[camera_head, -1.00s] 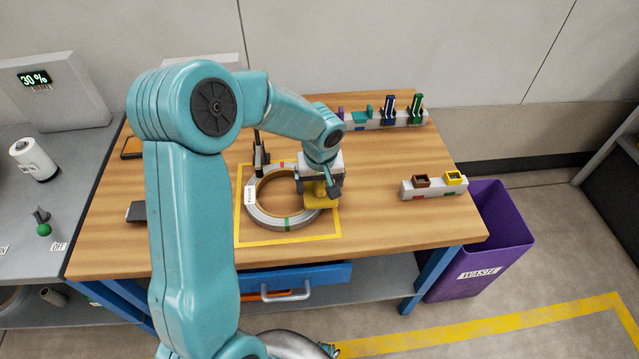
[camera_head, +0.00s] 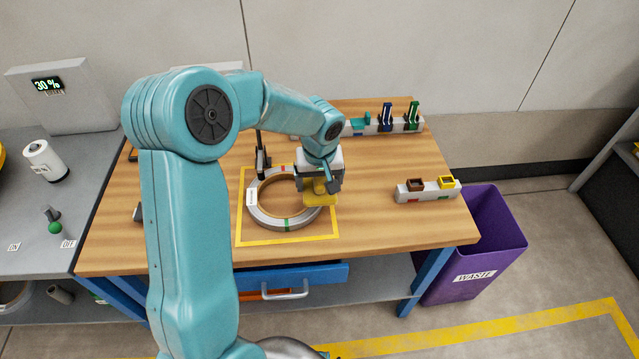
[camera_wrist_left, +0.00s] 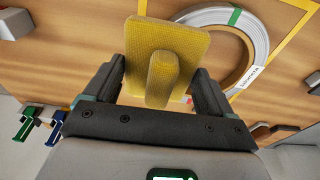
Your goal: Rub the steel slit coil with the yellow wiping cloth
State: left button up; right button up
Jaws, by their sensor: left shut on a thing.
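The steel slit coil (camera_head: 268,218) lies flat on the wooden table inside a yellow outlined square. It has a white label and green and red marks, and it also shows in the left wrist view (camera_wrist_left: 262,38). My left gripper (camera_head: 321,186) is shut on the raised grip of the yellow wiping cloth (camera_head: 320,200), a flat pad seen clearly in the left wrist view (camera_wrist_left: 188,41). The cloth is at the coil's right side and overlaps it in view; I cannot tell whether they touch. My right gripper is not in view.
A black upright post (camera_head: 261,158) stands behind the coil. A holder with brown and yellow sockets (camera_head: 427,194) sits at the table's right. A rack with blue and green tools (camera_head: 400,122) is at the back. A purple waste bin (camera_head: 480,255) stands right of the table.

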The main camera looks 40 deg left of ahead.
pick_arm(q)
jog(key=shift+r+p, duration=1)
jog(key=shift+r, duration=0.85)
